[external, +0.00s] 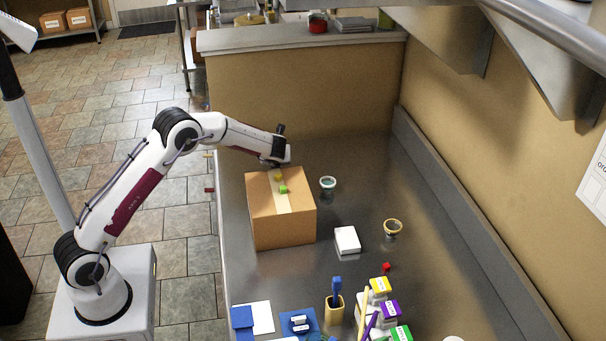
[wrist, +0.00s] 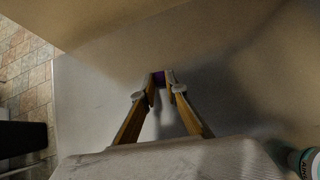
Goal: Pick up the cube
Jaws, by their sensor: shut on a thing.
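In the wrist view, the two fingertips of my gripper (wrist: 159,80) are closed on a small dark purple cube (wrist: 158,78), of which only a little face shows between them. In the external view my gripper (external: 275,163) is at the far edge of the cardboard box (external: 284,228), and the cube in it cannot be made out there. A yellow cube (external: 278,178) and a green cube (external: 283,189) show at the box's top, just below my gripper in the picture. A small red cube (external: 386,267) lies on the counter at the right.
A teal-rimmed cup (external: 328,183) stands right of the box; a cup also shows at the wrist view's lower right (wrist: 304,162). A white box (external: 347,240) and yellow-rimmed cup (external: 393,227) stand further right. Several items crowd the front. A low partition (external: 300,100) stands behind.

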